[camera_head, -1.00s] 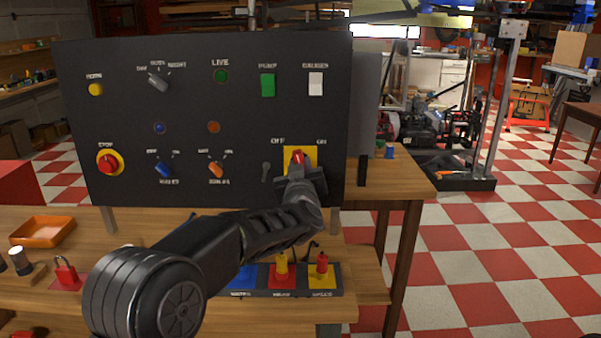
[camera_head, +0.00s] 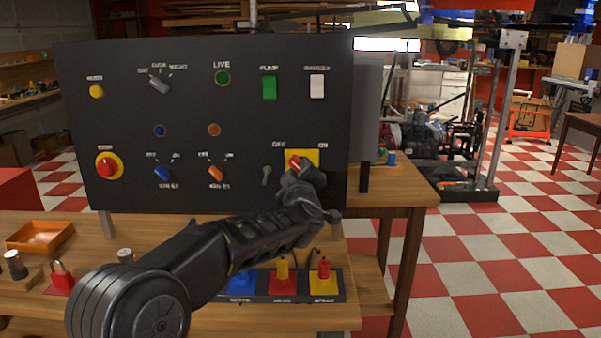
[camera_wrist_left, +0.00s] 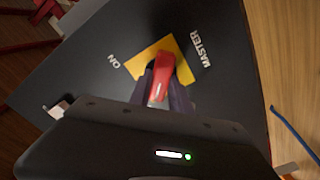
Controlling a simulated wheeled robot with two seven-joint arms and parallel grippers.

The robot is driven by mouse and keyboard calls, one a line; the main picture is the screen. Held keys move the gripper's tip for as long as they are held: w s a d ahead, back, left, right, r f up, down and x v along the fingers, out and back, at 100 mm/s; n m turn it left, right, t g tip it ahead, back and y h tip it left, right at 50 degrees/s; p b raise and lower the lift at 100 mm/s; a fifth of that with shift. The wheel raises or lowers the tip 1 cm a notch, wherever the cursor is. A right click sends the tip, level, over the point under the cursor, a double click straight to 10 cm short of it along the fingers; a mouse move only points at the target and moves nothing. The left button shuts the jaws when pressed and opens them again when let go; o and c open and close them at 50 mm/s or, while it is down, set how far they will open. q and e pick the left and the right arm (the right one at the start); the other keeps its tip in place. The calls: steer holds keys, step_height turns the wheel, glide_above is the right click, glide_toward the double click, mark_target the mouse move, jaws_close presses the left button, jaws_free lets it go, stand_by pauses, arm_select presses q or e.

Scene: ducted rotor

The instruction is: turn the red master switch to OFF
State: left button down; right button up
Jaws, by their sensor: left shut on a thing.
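The red master switch (camera_head: 295,162) sits on a yellow plate (camera_head: 314,156) at the lower right of the dark panel (camera_head: 200,115), between the labels OFF and ON. Its red handle now tilts toward the OFF side, up and left. My left gripper (camera_head: 301,171) is at the switch, its jaws shut on the handle. In the left wrist view, the red handle (camera_wrist_left: 161,76) lies between the two fingers of the gripper (camera_wrist_left: 163,92), over the yellow plate (camera_wrist_left: 179,49). The word MASTER shows beside the plate. My right gripper is not in view.
Blue and orange knobs (camera_head: 215,174) and a red stop button (camera_head: 108,166) are left of the switch. A small key-shaped fitting (camera_head: 266,175) is close to its left. Below, a tray of colored plugs (camera_head: 335,290) stands on the wooden bench. An orange tray (camera_head: 40,236) lies at left.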

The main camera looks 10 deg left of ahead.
arm_select(q)
steer(key=c, duration=1.2)
jaws_free()
steer(key=v, duration=0.7)
steer(key=shift+s+b, duration=0.35)
steer(key=shift+s, duration=0.05)
steer(key=shift+d, duration=0.1)
